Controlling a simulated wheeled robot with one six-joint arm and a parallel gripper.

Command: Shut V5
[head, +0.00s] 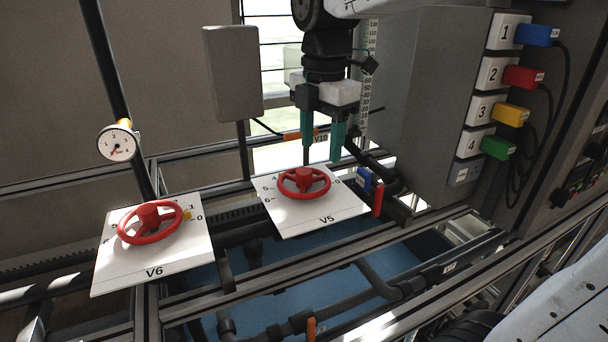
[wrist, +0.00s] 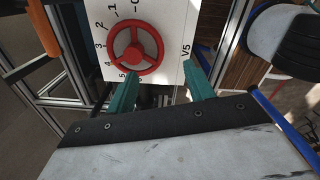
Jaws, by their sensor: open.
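The V5 valve is a red three-spoked handwheel (head: 305,183) on a white plate (head: 325,213) marked V5, with a number scale around the wheel. In the wrist view the wheel (wrist: 136,50) shows on its plate (wrist: 176,30), with numbers from 0 upward along its left side. I cannot make out a pointer on V5. My gripper (head: 321,147) hangs pointing down above and slightly behind the wheel, apart from it. Its two teal fingers are spread and empty. In the wrist view the fingertips (wrist: 162,74) show below the wheel, one at each side.
A second red wheel, V6 (head: 150,222), has a yellow pointer. A gauge (head: 117,142) stands behind it. A red upright piece (head: 378,199) and a blue block (head: 363,178) are right of V5. A grey cabinet with colored plugs (head: 512,90) stands at the right.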

